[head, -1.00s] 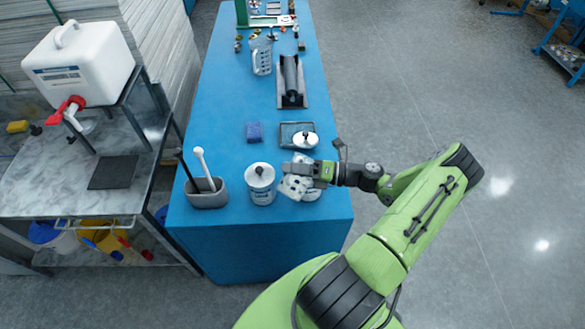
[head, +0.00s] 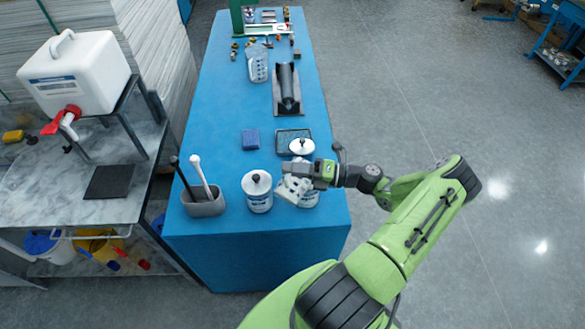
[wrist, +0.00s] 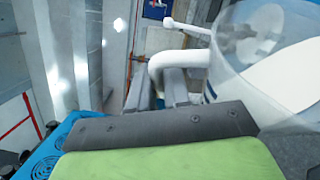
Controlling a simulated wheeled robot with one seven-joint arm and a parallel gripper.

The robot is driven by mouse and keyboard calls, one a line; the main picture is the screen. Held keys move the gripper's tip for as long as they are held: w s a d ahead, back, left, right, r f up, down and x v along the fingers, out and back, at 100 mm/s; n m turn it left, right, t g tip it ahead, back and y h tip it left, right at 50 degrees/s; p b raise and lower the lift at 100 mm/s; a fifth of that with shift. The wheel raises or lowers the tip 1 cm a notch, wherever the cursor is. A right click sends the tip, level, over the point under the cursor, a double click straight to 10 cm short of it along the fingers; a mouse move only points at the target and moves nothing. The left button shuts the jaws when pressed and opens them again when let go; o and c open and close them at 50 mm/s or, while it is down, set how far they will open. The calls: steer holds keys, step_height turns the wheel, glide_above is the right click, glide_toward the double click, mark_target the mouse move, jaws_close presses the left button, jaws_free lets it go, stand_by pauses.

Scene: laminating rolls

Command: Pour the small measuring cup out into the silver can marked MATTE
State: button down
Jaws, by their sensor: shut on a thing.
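My gripper (head: 304,178) is shut on the handle of the small measuring cup (head: 291,189), at the near end of the blue table. The cup is tilted and hangs over a can (head: 310,200), partly hiding it. In the wrist view the clear cup (wrist: 265,45) has a white mass inside, and its white handle (wrist: 172,62) is between my gripper's fingers (wrist: 172,92). A second can (head: 258,192), with a knobbed lid on, stands just left. The can labels are too small to read. Whether anything flows from the cup cannot be told.
A grey holder (head: 206,205) with two stirrers stands at left. A larger jug (head: 257,66) and a roller in a cradle (head: 287,90) are farther back.

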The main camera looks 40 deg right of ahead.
stand_by(0.4)
steer(key=shift+w+d+r+m+t, duration=0.15)
steer(key=shift+d+r+m+t, duration=0.05)
steer(key=shift+d+r+m, duration=0.2)
steer(key=shift+w+d+r+m+t, duration=0.15)
steer(key=shift+d+r+m+t, duration=0.1)
steer(key=shift+d+m, duration=0.25)
stand_by(0.6)
steer(key=shift+w+d+r+m+t, duration=0.15)
steer(key=shift+d+r+m, duration=0.05)
steer(key=shift+d+m, duration=0.15)
steer(key=shift+w+d+r+m+t, duration=0.1)
steer(key=shift+w+d+r+m, duration=0.05)
steer(key=shift+d+m, duration=0.2)
steer(key=shift+d+r, duration=0.15)
steer(key=shift+d, duration=0.1)
steer(key=shift+y, duration=0.3)
stand_by(0.4)
